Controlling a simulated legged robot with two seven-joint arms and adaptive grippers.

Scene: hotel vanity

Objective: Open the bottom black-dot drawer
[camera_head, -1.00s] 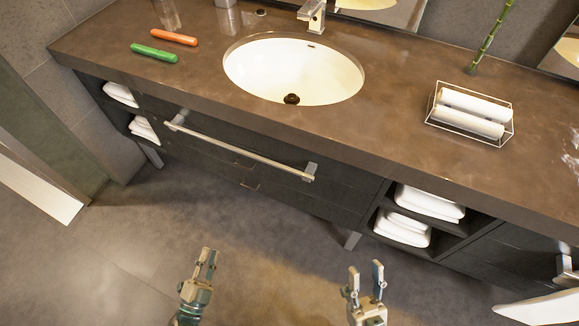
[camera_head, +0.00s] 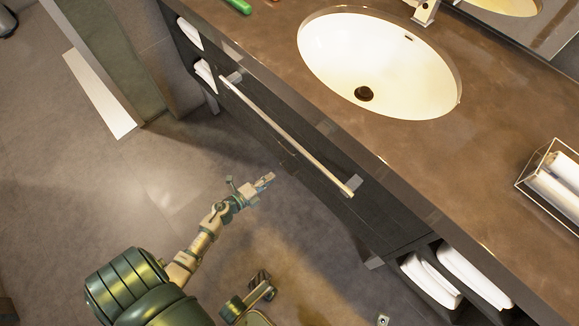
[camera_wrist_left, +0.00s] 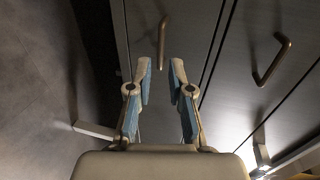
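The dark vanity drawer front (camera_head: 300,165) lies under the sink, below a long silver bar. In the left wrist view two bronze pull handles show: one upper middle (camera_wrist_left: 163,42), one to the right (camera_wrist_left: 270,60). They sit on separate dark panels divided by seams. I cannot make out a black dot clearly. My left gripper (camera_head: 266,180) is close in front of the lower drawer front. In the left wrist view its blue-padded fingers (camera_wrist_left: 162,68) are apart and empty, with the middle handle just beyond the fingertips. A small metal piece at the bottom edge may belong to my right gripper (camera_head: 383,320).
The silver bar (camera_head: 285,135) juts out above the drawers. The brown countertop (camera_head: 400,150) overhangs them and holds a sink (camera_head: 345,65) and a wire basket (camera_head: 535,185). White towels (camera_head: 455,275) fill the open shelf to the right.

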